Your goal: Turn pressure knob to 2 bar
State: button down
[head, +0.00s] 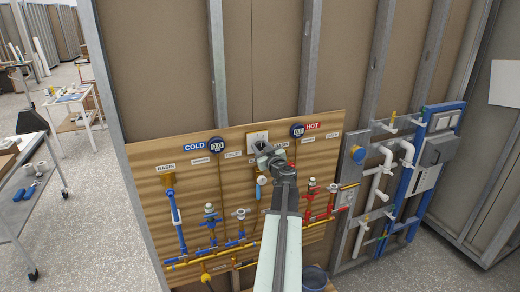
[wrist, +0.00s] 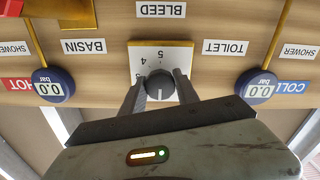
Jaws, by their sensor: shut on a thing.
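The pressure knob (wrist: 160,84) is a dark round knob on a white dial plate (wrist: 160,55), seen upside down in the wrist view. The numbers 4 and 5 show above it, with a 3 partly visible at the left. A pale mark shows on the knob's lower side; the number it points to is hidden. My gripper (wrist: 160,79) is shut on the knob, one finger on each side. In the head view my gripper (head: 263,150) covers the knob, and the dial plate (head: 258,137) shows above it. The hot gauge (wrist: 53,86) and cold gauge (wrist: 253,87) read 0.0 bar.
The wooden board (head: 150,225) carries blue cold pipes (head: 179,232), red hot valves (head: 311,196) and a small gauge (head: 263,180) close below my gripper. A frame with white pipes (head: 385,165) stands at the right. A bucket (head: 314,277) stands below.

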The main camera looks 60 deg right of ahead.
jog(key=m, duration=0.4)
jog(key=shift+w+d+r, duration=0.1)
jog(key=shift+w+r, duration=0.05)
jog(key=shift+r, duration=0.05)
jog(key=shift+m, duration=2.2)
jog(key=c, duration=1.2)
grip_release()
jog(key=o, duration=0.3)
jog(key=shift+w+f, duration=0.15)
jog(key=shift+w, duration=0.1)
jog(key=shift+s, duration=0.1)
jog(key=shift+s, duration=0.1)
